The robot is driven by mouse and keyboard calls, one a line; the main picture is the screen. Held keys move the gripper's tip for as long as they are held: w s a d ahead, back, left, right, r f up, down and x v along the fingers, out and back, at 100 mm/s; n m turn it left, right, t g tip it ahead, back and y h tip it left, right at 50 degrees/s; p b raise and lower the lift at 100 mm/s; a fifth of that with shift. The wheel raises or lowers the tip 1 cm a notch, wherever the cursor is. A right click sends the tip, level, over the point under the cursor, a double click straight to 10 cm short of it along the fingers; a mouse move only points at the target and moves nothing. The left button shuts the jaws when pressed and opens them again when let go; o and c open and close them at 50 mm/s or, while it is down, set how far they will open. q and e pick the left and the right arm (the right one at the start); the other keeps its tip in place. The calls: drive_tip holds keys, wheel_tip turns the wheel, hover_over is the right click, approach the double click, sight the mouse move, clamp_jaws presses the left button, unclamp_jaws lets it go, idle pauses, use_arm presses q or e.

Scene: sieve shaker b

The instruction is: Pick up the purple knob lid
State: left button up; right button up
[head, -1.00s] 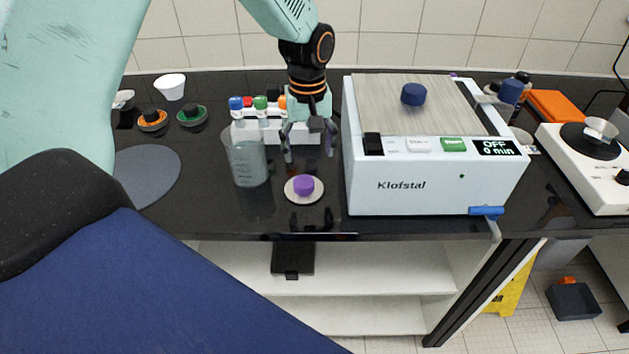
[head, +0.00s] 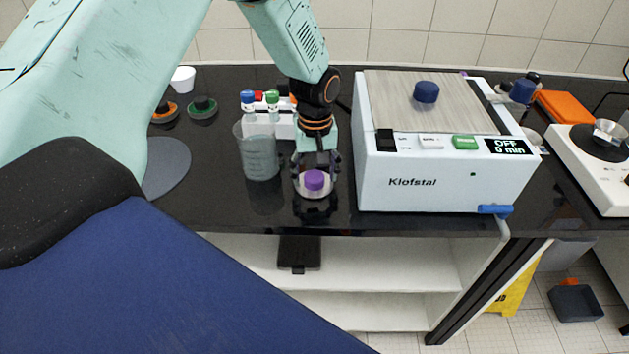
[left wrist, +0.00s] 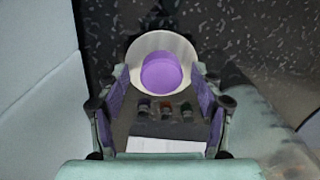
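The purple knob lid (head: 314,180) is a pale disc with a purple knob, near the front edge of the black bench between the beaker and the shaker. In the left wrist view the lid (left wrist: 161,72) shows just past the fingertips. My left gripper (head: 316,172) is open, pointing down, with its fingers close around the lid's sides. In the left wrist view the fingers (left wrist: 160,90) stand apart with the lid between or just beyond their tips; contact cannot be told. My right gripper is not in view.
A beaker (head: 258,158) stands just left of the gripper, and the Klofstal shaker (head: 440,185) with a blue knob stands to the right. A rack with capped bottles (head: 284,124) is behind. A grey disc (head: 166,168) and the bench's front edge lie nearby.

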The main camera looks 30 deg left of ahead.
sight(312, 175)
use_arm(q)
drive_tip(key=shift+w+d, duration=0.15)
drive_tip(key=shift+d, duration=0.2)
drive_tip(key=shift+c, duration=1.4)
drive_tip(key=shift+a+f, duration=0.2)
drive_tip(key=shift+a, duration=0.55)
drive_tip(key=c, duration=0.3)
drive_tip(key=shift+s+a, duration=0.2)
drive_tip(key=shift+s, duration=0.05)
drive_tip(key=shift+c, duration=0.7)
drive_tip(key=shift+d, duration=0.1)
drive_tip(key=shift+c, duration=0.9)
drive_tip(key=shift+w+d+r, duration=0.2)
drive_tip(key=shift+w+d, duration=0.1)
drive_tip(key=shift+d, duration=0.4)
drive_tip(key=shift+c, duration=0.2)
drive_tip(key=shift+a+r, duration=0.15)
drive_tip(key=shift+r, duration=0.1)
drive_tip(key=r, duration=0.2)
drive_tip(key=a+r, duration=0.1)
drive_tip(key=r, duration=0.1)
drive_tip(key=shift+s+r, duration=0.15)
drive_tip(key=shift+r, duration=0.1)
drive_tip(key=shift+d+r, duration=0.15)
drive_tip(key=shift+r, duration=2.25)
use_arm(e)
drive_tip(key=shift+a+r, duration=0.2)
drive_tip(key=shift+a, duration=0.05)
